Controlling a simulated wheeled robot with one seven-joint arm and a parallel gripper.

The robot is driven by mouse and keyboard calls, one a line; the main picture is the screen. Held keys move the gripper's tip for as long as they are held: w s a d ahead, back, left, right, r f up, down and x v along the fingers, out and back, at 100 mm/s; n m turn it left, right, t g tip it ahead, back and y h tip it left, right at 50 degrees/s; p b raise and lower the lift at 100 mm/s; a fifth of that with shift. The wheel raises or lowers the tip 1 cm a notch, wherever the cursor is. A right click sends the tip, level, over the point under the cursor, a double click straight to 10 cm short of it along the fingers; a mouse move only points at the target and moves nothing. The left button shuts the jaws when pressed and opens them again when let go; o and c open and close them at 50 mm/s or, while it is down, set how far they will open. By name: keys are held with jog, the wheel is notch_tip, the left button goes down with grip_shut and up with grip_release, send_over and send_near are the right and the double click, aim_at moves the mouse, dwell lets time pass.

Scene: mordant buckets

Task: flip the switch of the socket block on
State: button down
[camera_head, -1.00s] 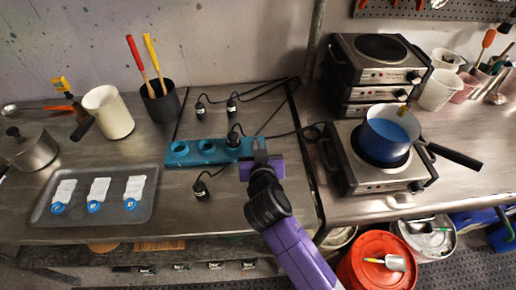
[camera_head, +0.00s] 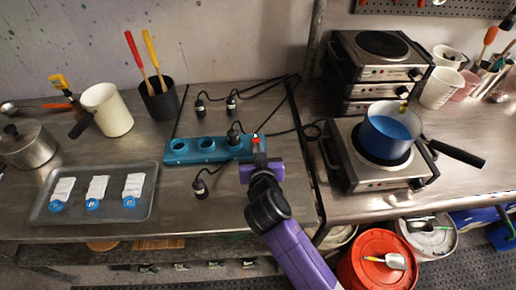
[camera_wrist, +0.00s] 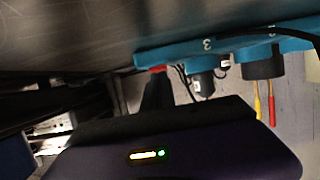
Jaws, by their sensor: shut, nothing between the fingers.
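The teal socket block (camera_head: 222,150) lies on the metal table in the head view, with round sockets along it and a black plug (camera_head: 233,136) in one.
Several black plugs with cables lie around the block, one in front (camera_head: 200,188). A grey tray (camera_head: 150,205) with packets lies at the left. A hot plate (camera_head: 340,170) with a blue pot (camera_head: 388,135) stands at the right.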

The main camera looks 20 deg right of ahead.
jog(key=shift+r, duration=0.1)
jog(key=shift+r+p, duration=0.5)
jog(key=shift+r, duration=0.25)
